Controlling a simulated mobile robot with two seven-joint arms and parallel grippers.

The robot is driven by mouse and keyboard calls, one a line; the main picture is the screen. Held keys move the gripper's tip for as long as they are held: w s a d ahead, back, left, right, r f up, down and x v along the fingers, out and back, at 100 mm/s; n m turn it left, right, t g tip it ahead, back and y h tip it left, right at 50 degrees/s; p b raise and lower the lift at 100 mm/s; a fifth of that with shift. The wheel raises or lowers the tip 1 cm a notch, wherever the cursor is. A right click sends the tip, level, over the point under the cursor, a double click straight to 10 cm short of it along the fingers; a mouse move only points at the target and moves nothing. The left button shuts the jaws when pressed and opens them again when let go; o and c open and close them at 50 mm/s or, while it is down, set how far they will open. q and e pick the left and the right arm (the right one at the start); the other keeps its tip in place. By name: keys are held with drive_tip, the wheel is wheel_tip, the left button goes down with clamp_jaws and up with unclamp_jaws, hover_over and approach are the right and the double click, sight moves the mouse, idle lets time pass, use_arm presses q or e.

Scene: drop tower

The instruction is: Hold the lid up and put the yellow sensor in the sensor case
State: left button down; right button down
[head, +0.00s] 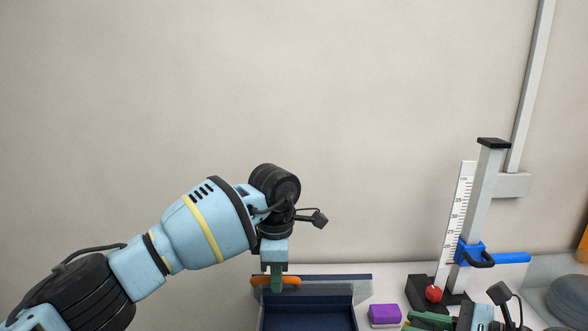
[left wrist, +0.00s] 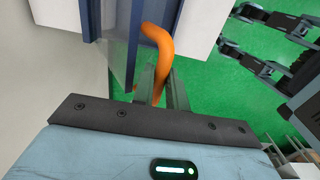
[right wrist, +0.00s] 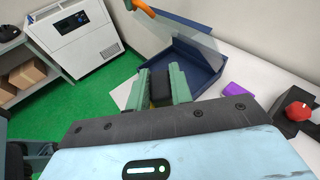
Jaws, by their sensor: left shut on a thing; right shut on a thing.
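The dark blue sensor case (head: 259,318) stands open on the table in the head view; it also shows in the right wrist view (right wrist: 208,75). Its lid (head: 325,288), a clear panel with a blue edge, is up. My left gripper (head: 277,284) is shut on the lid's orange handle (head: 290,281), which also shows in the left wrist view (left wrist: 160,50). My right gripper (right wrist: 162,75) is shut on a mostly hidden thing with a black part (right wrist: 160,88) and a little yellow, seemingly the yellow sensor. It is at the near side of the case in the right wrist view.
A purple block (head: 385,315) lies right of the case. Further right stands the drop tower (head: 480,205) with a ruler, a blue carriage (head: 475,253) and a red knob (head: 433,293). White table shows between case and block.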

use_arm(q)
drive_tip(key=shift+w+a+f, duration=0.1)
drive_tip(key=shift+a+f, duration=0.05)
drive_tip(key=shift+f, duration=0.2)
use_arm(e)
drive_tip(key=shift+f, duration=0.1)
use_arm(q)
drive_tip(key=shift+g, duration=0.3)
drive_tip(key=shift+w+r, duration=0.65)
drive_tip(key=shift+w, duration=0.3)
drive_tip(key=shift+w+r, duration=0.6)
drive_tip(key=shift+w, duration=0.35)
use_arm(e)
drive_tip(key=shift+f, duration=0.1)
drive_tip(key=a+f+g, duration=0.2)
drive_tip(key=a+f, duration=1.1)
drive_tip(key=f, duration=0.1)
drive_tip(key=shift+y, duration=0.3)
drive_tip(key=shift+w+d+f, duration=0.1)
drive_tip(key=shift+w+f, duration=0.9)
drive_tip(key=shift+w, duration=1.1)
drive_tip(key=shift+w+d+f, duration=0.1)
drive_tip(key=shift+w+f, duration=0.9)
drive_tip(key=shift+w, duration=1.1)
drive_tip(key=shift+w+d+f, duration=0.1)
drive_tip(key=shift+w+f, duration=0.9)
drive_tip(key=shift+w, duration=1.1)
